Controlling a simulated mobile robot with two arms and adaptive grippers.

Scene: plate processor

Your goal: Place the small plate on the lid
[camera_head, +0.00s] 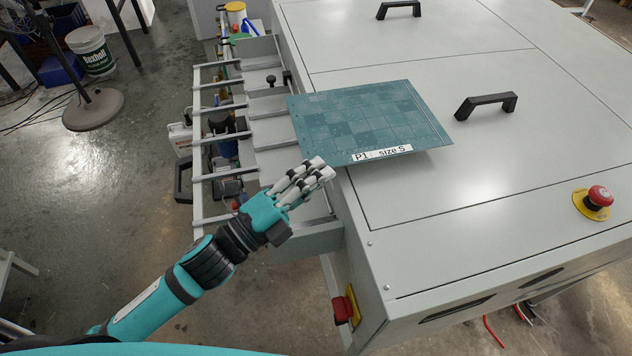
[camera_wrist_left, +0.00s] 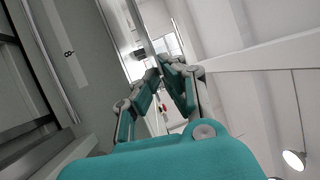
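The small plate (camera_head: 372,118) is a flat teal-blue patterned sheet with a white label reading "P1 size S" on its near edge. In the head view it lies over the left part of the grey lid (camera_head: 440,190), and its left edge sticks out past the lid's side. A dark shadow shows under its near right edge; whether it touches the lid fully is hard to tell. My left gripper (camera_head: 326,168) is at the plate's near left corner, its fingertips closed together there. In the left wrist view the fingertips (camera_wrist_left: 163,72) meet at a thin strip, seemingly the plate's edge. My right gripper is not in view.
Black handles (camera_head: 486,105) stand up from the machine top, one right of the plate. A red emergency button (camera_head: 598,196) is at the right. A rail frame (camera_head: 212,147) runs along the machine's left side. The lid's near right part is bare.

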